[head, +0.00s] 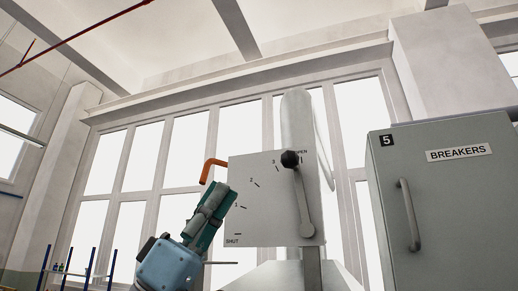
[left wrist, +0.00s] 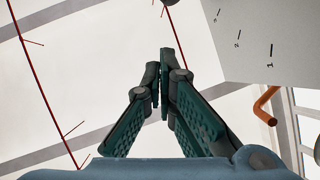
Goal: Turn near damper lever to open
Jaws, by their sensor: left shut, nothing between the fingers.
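The damper lever (head: 304,200) is a grey bar on a pale scale plate (head: 265,225), pivoted low at the plate's right. Its black knob (head: 291,158) is at the top, beside the partly covered OPEN label and past mark 3. SHUT is at the plate's lower left. My left gripper (head: 225,190) is shut and empty, left of the lever and apart from the knob, overlapping the plate's left edge in the head view. In the left wrist view its fingertips (left wrist: 164,56) are together, with the plate (left wrist: 265,35) at upper right. My right gripper is not in view.
An orange bent rod (head: 212,165) sticks out at the plate's left edge, close to my left fingers; it also shows in the left wrist view (left wrist: 265,104). A grey breaker cabinet (head: 440,205) with a handle stands at the right. A vertical pipe (head: 296,115) rises behind the plate.

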